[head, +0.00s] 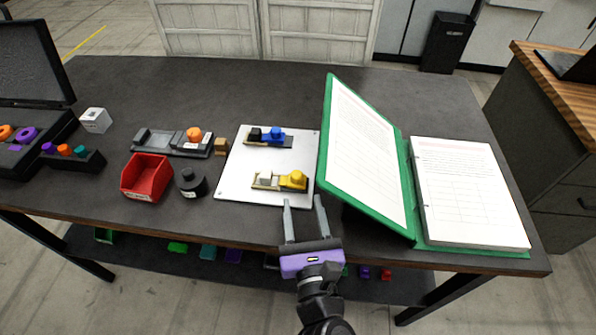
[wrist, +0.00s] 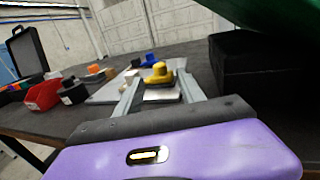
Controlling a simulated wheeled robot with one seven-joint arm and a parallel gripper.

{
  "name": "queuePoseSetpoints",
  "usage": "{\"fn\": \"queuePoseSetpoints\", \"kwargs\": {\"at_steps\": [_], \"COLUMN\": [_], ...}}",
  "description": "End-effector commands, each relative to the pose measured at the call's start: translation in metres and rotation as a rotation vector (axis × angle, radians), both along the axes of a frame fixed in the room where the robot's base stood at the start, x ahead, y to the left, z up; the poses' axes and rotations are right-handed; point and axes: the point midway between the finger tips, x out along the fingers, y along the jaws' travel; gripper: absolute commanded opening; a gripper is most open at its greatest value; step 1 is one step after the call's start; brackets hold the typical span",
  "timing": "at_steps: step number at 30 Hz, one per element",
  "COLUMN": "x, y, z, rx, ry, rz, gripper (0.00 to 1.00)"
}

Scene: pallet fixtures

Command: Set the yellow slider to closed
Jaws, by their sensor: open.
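The yellow slider (head: 292,180) sits on a small dark-edged base on the white plate (head: 238,184), near the plate's front right. Its yellow knob is at the right end of the base, with a pale block to its left. It also shows in the wrist view (wrist: 158,75), beyond and between my fingers. My gripper (head: 304,203) is open and empty, at the table's front edge just short of the yellow slider. In the wrist view my gripper (wrist: 158,90) points toward the slider, and no contact is clear.
A blue slider (head: 274,136) sits behind on the same plate. The open green binder (head: 400,190) rises close on the right. A red bin (head: 147,177), a black round weight (head: 190,181) and a grey fixture with an orange knob (head: 193,135) stand left.

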Motion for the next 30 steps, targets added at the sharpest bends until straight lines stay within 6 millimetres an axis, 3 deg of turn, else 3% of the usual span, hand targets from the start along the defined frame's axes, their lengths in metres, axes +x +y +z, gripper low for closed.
{"fn": "queuePoseSetpoints", "kwargs": {"at_steps": [6, 15, 29, 30], "x": [0.041, 0.080, 0.090, 0.090], "y": [0.009, 0.019, 0.021, 0.021], "z": [0.001, 0.000, 0.000, 0.000], "rx": [0.001, 0.002, 0.004, 0.004], "ry": [-0.003, -0.001, 0.001, 0.001], "rz": [0.000, 0.002, 0.001, 0.001], "gripper": [0.46, 0.46, 0.46, 0.40]}}
